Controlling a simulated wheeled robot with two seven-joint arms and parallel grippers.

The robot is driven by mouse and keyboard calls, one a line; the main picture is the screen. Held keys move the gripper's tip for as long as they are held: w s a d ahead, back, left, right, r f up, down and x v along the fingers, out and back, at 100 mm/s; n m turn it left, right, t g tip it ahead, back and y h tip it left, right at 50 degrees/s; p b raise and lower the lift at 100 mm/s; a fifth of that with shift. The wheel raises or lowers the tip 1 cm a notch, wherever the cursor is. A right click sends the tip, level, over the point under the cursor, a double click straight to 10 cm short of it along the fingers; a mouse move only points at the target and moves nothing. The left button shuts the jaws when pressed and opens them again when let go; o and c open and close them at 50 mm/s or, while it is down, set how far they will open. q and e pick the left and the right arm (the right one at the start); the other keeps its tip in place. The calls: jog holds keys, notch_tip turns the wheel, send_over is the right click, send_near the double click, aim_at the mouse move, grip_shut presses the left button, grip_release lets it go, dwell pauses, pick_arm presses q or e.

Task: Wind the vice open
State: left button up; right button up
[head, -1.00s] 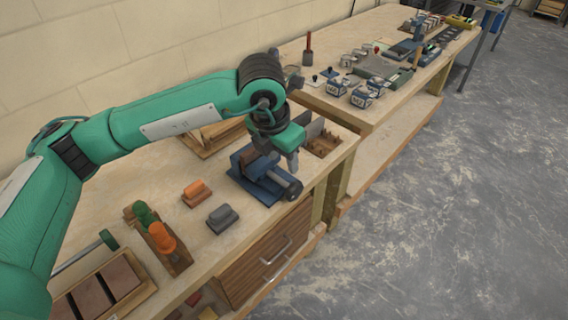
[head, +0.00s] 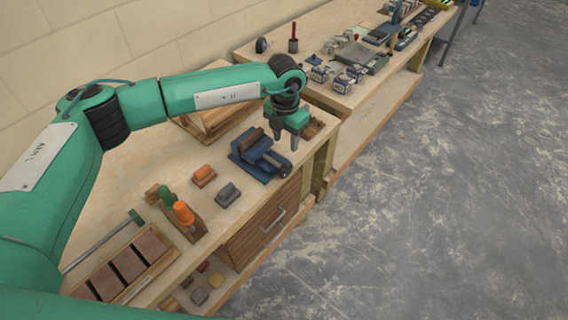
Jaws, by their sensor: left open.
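The blue vice (head: 246,158) stands on the near wooden bench close to its front edge. It has brown jaw faces and a dark round screw end (head: 285,170) that points toward the bench's front edge. Whether its jaws are apart or touching is hard to tell. My left gripper (head: 286,143) is open and empty, with its fingers pointing down. In the picture it lies just above and behind the screw end, apart from it as far as I can see. My right gripper is out of view.
An orange block (head: 204,175) and a grey block (head: 228,193) lie left of the vice. A plane with an orange knob (head: 183,213) and a tray of brown plates (head: 150,247) are nearer. A second bench (head: 300,74) carries blue-and-white boxes. Floor on the right is clear.

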aim_at(285, 164)
pick_arm(q)
jog(key=f+p, duration=0.2)
jog(key=f, duration=0.4)
jog(key=f+p, duration=0.2)
jog(key=f, duration=0.5)
jog(key=shift+w+p, duration=0.2)
jog(key=shift+p, duration=0.15)
jog(key=shift+f, duration=0.5)
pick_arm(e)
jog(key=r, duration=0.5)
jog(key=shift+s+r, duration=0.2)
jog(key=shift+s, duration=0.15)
pick_arm(q)
grip_shut()
